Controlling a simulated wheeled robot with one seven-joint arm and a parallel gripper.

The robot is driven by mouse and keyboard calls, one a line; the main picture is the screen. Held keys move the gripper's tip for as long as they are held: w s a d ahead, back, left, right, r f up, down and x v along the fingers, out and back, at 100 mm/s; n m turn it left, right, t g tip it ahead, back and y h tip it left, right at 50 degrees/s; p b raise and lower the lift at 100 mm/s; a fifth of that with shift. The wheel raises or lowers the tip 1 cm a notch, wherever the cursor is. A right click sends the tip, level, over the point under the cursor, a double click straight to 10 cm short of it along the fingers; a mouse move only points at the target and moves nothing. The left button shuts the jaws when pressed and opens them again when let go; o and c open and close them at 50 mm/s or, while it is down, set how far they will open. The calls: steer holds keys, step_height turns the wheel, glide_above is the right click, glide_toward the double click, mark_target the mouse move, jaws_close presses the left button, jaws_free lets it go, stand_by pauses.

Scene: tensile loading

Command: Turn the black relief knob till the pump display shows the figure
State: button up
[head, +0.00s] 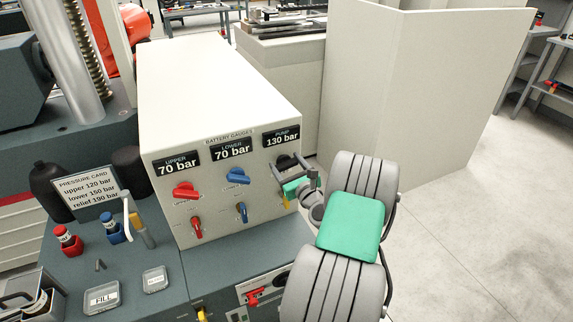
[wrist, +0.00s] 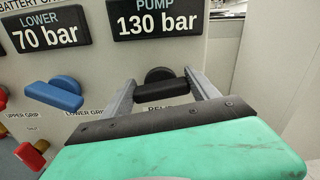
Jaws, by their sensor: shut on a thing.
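The black relief knob (wrist: 160,91) is on the cream panel, below the pump display. My gripper (wrist: 163,95) is shut on the knob's bar, one finger at each side. In the head view my gripper (head: 296,170) reaches the panel's right side and partly hides the knob (head: 287,161). The pump display (wrist: 156,18) reads 130 bar; it also shows in the head view (head: 281,136). The pressure card (head: 88,190) reads upper 120 bar, lower 150 bar, relief 190 bar.
The upper display (head: 176,163) and lower display (head: 231,148) both read 70 bar. A red knob (head: 186,190) and a blue knob (head: 237,176) sit left of the relief knob, with small red and blue valves below. Trays and bottles stand on the bench at left.

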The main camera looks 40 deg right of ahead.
steer(key=n+b, duration=0.1)
steer(key=n, duration=0.2)
steer(key=n+b, duration=0.2)
steer(key=n, duration=0.1)
steer(key=shift+a+f, duration=0.15)
steer(key=shift+f, duration=0.05)
steer(key=n+b, duration=0.1)
steer(key=n, duration=0.1)
steer(key=n+b, duration=0.3)
steer(key=n, duration=0.1)
steer(key=shift+a+f+b, duration=0.15)
steer(key=shift+f+b, duration=0.1)
steer(key=shift+b, duration=0.1)
steer(key=n+b, duration=0.6)
steer(key=n, duration=0.1)
steer(key=shift+f, duration=0.3)
steer(key=n+b, duration=0.3)
steer(key=shift+b, duration=0.3)
steer(key=shift+n+b, duration=0.8)
steer(key=shift+b, duration=0.05)
steer(key=shift+r, duration=0.15)
